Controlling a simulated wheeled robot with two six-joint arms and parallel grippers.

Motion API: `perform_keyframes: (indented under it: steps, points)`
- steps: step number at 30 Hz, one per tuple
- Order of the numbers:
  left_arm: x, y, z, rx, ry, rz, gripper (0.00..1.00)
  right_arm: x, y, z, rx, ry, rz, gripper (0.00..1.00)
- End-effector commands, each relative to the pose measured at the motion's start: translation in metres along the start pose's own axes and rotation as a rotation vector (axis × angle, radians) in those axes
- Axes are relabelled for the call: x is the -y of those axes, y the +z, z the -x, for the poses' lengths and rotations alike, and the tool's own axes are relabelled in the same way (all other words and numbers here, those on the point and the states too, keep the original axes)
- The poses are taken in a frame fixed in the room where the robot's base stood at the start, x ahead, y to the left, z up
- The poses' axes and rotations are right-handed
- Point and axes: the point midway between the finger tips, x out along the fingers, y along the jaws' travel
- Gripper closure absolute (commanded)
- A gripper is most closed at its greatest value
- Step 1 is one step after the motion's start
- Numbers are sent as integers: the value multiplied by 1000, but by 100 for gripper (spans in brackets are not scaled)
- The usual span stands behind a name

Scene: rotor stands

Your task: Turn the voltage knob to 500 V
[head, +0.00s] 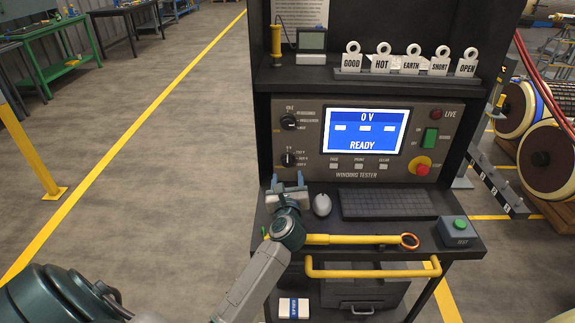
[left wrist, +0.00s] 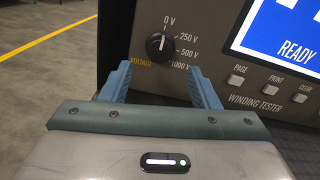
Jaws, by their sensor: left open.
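The voltage knob (head: 288,160) is a black dial at the lower left of the winding tester panel (head: 440,122). In the left wrist view the knob (left wrist: 160,45) has a white mark pointing up towards 0 V; the labels 250 V, 500 V and 1000 V follow down its right side. The tester screen (head: 366,130) reads 0 V and READY. My left gripper (head: 288,182) is open, just below and in front of the knob. In the left wrist view its blue fingers (left wrist: 160,72) stand apart, either side of the knob's lower part, with nothing between them. My right gripper is not in view.
A second knob (head: 289,123) sits above the voltage knob. A red and yellow stop button (head: 422,166) is at the panel's right. A mouse (head: 322,204), a keyboard (head: 388,204), a yellow rod (head: 350,239) and a test button box (head: 459,233) lie on the shelf below.

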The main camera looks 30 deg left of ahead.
Motion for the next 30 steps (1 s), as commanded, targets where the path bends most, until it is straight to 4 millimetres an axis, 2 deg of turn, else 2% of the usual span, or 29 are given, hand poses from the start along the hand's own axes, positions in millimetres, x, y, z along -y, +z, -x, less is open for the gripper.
perform_keyframes:
  steps: [3, 9, 15, 22, 23, 27, 30]
  points:
    - [0, 3, -25, 2, 1, -3, 44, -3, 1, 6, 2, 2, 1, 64]
    - [0, 2, -54, 2, 0, -3, 44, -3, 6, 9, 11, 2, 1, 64]
    - [0, 1, -66, 1, 0, -2, 44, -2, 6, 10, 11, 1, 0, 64]
    - [0, 0, -66, 1, -1, -2, 44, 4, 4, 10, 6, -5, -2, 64]
    - [0, 0, -66, 1, -1, -2, 46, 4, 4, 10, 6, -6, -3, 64]
    - [0, 0, -66, 1, -1, -2, 74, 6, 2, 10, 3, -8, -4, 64]
    - [0, 0, -66, 1, -1, -2, 89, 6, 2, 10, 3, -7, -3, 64]
